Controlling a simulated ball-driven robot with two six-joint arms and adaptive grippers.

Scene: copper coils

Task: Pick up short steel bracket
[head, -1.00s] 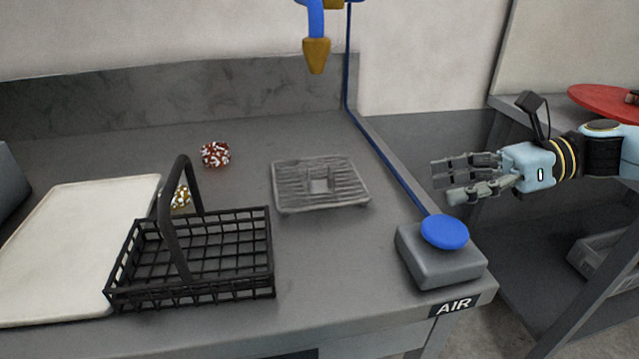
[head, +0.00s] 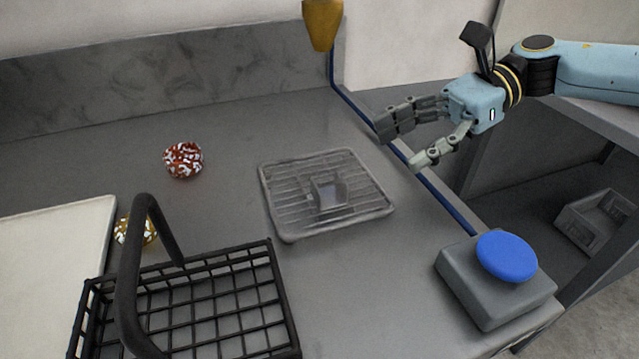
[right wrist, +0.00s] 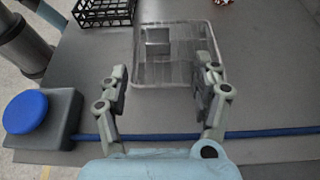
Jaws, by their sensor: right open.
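The short steel bracket (head: 329,192) is a small grey metal piece on the grey ribbed tray (head: 278,217), right of the middle of the bench in the head view. In the right wrist view the bracket (right wrist: 157,41) lies ahead, between the lines of the two fingers, on the same tray (right wrist: 180,74). My right gripper (head: 405,143) is open and empty, above and to the right of the tray, apart from the bracket. In the right wrist view its fingers (right wrist: 160,92) are spread wide. My left gripper is not in view.
A black wire basket (head: 215,290) with a raised handle stands front left, beside a white board (head: 50,245). A red-white lump (head: 184,160) and a yellow-white lump (head: 135,231) lie nearby. A grey box with a blue button (head: 507,256) stands front right. An amber nozzle (head: 322,24) hangs above.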

